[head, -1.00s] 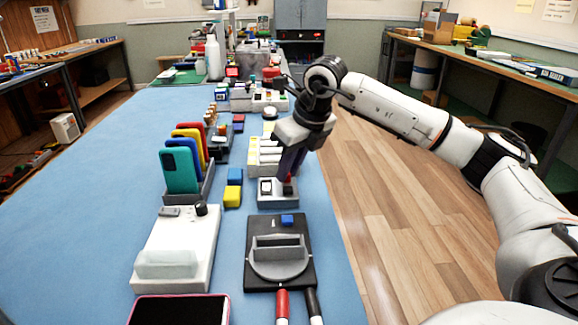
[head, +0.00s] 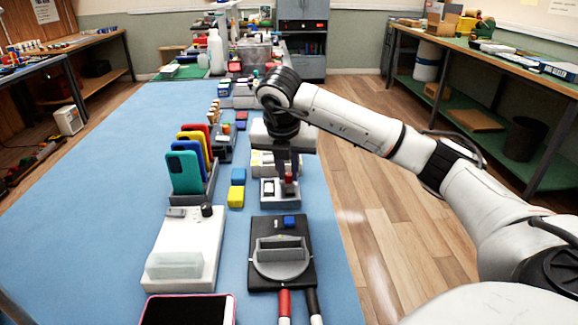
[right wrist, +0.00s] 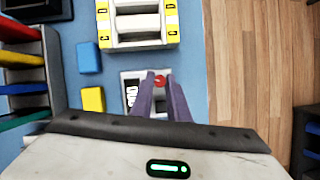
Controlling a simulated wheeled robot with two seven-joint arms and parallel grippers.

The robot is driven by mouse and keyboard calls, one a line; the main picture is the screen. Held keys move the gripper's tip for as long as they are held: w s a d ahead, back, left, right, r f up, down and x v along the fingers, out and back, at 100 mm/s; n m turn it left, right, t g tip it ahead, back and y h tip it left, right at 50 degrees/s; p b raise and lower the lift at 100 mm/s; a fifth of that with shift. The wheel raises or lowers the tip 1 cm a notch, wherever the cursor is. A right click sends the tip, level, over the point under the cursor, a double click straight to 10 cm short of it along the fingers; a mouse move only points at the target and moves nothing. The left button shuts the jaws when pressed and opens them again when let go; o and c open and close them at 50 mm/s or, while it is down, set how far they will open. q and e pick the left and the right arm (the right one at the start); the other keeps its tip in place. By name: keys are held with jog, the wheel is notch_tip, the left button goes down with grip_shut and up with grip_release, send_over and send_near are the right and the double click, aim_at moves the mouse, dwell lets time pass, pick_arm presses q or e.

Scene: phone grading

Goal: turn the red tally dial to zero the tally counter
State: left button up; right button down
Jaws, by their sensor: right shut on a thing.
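The tally counter is a small pale grey box (head: 268,199) on the blue table, with a dark display window on its left side. The red tally dial (head: 289,184) stands on the box's right side. My right gripper (head: 288,173) points down over the dial and is shut on it. In the right wrist view, the red dial (right wrist: 159,80) shows between the tips of the two purplish fingers, and the counter's digits (right wrist: 131,92) are to their left, too small to read. The fingers hide part of the counter. My left gripper is not in view.
A black fixture with a round grey plate (head: 280,265) lies nearer, with a white device (head: 185,250) to its left. A yellow block (head: 236,197) and a blue block (head: 238,176) sit left of the counter. Phones (head: 184,172) stand in a rack. A yellow-marked tray lies just beyond.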

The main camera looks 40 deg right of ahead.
aim_at(281, 194)
jog(key=shift+w+r+m+g+p, duration=0.1)
jog(key=shift+m+g+p, duration=0.25)
jog(key=shift+m, duration=0.65)
jog(key=shift+m+h, duration=0.3)
jog(key=c, duration=1.7)
grip_release()
jog(key=p+v, duration=0.3)
jog(key=v, duration=0.7)
jog(key=shift+w+r+p, duration=0.1)
jog(key=shift+p, duration=0.2)
